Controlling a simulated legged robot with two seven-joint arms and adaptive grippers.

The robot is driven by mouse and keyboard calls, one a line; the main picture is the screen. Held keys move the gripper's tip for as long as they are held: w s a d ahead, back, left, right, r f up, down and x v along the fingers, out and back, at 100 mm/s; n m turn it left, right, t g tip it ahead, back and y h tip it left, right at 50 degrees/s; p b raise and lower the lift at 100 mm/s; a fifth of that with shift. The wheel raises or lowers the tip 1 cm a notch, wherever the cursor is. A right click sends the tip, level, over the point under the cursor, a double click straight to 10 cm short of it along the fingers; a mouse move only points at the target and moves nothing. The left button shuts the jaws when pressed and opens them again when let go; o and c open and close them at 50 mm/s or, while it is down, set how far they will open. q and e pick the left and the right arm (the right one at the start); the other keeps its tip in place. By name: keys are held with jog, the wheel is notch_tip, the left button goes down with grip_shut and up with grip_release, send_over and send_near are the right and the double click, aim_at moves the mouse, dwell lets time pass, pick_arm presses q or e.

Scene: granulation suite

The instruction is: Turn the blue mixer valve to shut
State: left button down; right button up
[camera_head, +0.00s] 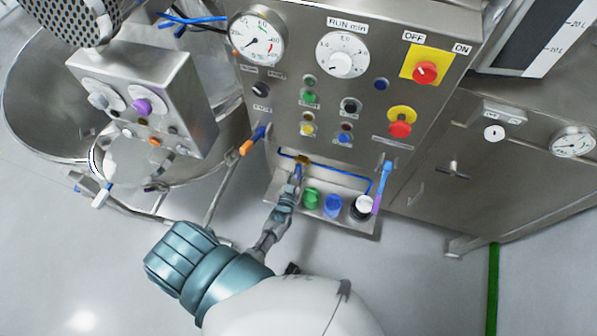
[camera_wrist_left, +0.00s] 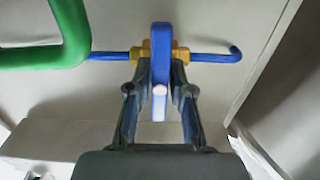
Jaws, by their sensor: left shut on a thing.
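The blue valve handle (camera_wrist_left: 160,60) stands between my left gripper's fingers in the left wrist view, seen nearly edge-on. Behind it is a brass valve body (camera_wrist_left: 181,51) on a thin blue pipe (camera_wrist_left: 215,57). In the head view the brass body (camera_head: 302,160) sits on the lower front of the control panel, and the handle (camera_head: 298,172) sticks out from it towards my gripper. My left gripper (camera_head: 292,187) is shut on the handle; its fingers (camera_wrist_left: 160,100) lie on both sides of it. My right gripper is not in view.
A bent green bar (camera_wrist_left: 70,40) is close on the left in the wrist view. Below the panel, a shelf (camera_head: 275,190) carries green (camera_head: 311,198), blue (camera_head: 333,205) and white-topped (camera_head: 363,207) items. An orange-and-blue lever (camera_head: 252,140) and a blue-purple lever (camera_head: 381,187) flank the valve.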

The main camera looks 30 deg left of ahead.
pick_arm(q)
jog(key=shift+f, duration=0.1)
jog(key=c, duration=1)
grip_release()
jog(key=shift+c, duration=0.2)
jog(key=v, duration=1.2)
